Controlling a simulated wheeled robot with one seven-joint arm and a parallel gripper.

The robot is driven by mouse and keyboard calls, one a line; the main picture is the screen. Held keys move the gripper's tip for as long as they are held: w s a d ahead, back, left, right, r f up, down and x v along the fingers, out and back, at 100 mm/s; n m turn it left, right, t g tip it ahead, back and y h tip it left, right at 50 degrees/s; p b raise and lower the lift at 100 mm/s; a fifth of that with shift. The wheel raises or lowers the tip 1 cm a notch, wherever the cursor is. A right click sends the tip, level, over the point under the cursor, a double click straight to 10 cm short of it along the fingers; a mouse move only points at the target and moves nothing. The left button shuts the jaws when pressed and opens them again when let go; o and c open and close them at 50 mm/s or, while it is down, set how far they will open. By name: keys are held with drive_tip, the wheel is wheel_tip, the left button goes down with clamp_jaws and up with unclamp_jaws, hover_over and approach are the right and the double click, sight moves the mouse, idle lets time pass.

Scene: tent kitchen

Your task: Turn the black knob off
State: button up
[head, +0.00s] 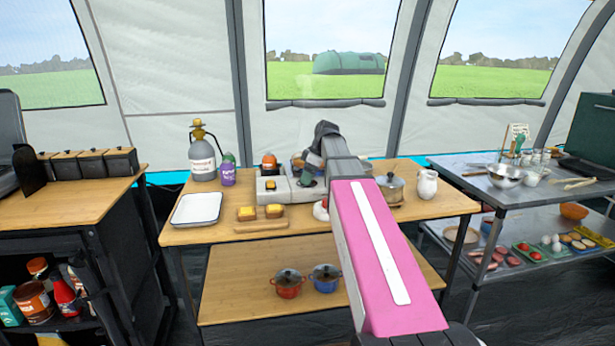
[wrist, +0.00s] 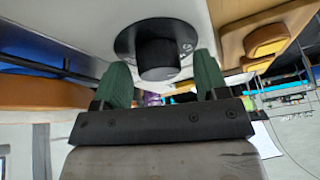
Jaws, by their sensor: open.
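The black knob (wrist: 158,50) is large in the wrist view, a round cap on a wider black disc against a pale panel. White marks show beside it. My gripper (wrist: 160,78) has two green fingers, open, one on each side of the knob's lower part in that view. I cannot tell whether they touch it. In the head view a grey and white appliance (head: 270,189) stands on the middle wooden table (head: 240,229). My pink arm reaches over to its right side, where my gripper and the knob are mostly hidden.
A wooden board with toast (head: 261,227) lies in front of the appliance. A white tray (head: 197,209) is at left, a lidded pot (head: 391,190) and a white jug (head: 427,184) at right. A grey pump bottle (head: 202,155) and purple cup (head: 228,174) stand behind.

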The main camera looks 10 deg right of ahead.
drive_tip(key=c, duration=0.9)
